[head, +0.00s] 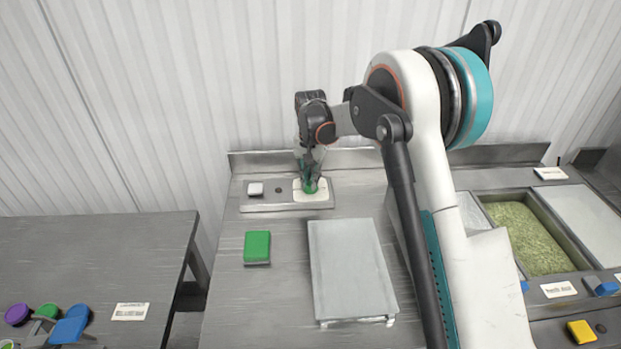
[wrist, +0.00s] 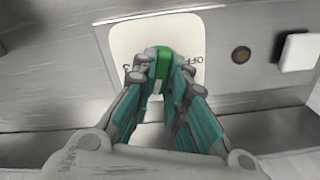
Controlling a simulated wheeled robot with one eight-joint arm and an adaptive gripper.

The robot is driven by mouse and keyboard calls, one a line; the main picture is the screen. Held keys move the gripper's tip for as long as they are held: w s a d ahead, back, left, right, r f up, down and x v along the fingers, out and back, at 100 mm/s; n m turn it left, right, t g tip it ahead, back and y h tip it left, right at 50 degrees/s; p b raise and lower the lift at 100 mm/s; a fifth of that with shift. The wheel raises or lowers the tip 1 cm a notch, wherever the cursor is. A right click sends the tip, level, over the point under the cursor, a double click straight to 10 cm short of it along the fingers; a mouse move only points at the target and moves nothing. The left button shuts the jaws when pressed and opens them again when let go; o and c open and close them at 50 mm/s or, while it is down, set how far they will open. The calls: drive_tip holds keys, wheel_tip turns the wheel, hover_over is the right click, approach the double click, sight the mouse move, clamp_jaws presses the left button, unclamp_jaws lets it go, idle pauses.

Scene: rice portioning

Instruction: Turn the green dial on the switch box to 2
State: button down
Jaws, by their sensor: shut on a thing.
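The green dial (wrist: 163,64) sits on a cream plate (wrist: 122,40) of the switch box (head: 262,207) at the back of the counter. My gripper (head: 311,186) reaches down onto the dial from above. In the wrist view my gripper (wrist: 160,72) is shut on the dial, one finger on each side. "OFF" is printed to the right of the dial, and a mark that looks like a 3 is at its left. The fingers hide the lower part of the plate. A white line shows on the dial, pointing toward the lower edge of the wrist view.
A white square button (head: 255,189) and a small round brown one (wrist: 241,54) are on the same box. A green sponge-like block (head: 257,247) and a grey board (head: 347,268) lie in front. A bin of greenish grains (head: 528,238) is at right.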

sight(310, 181)
drive_tip(key=shift+m, duration=0.7)
drive_tip(key=c, duration=1.6)
unclamp_jaws()
drive_tip(key=shift+r, duration=0.1)
wheel_tip(310, 181, up, 12)
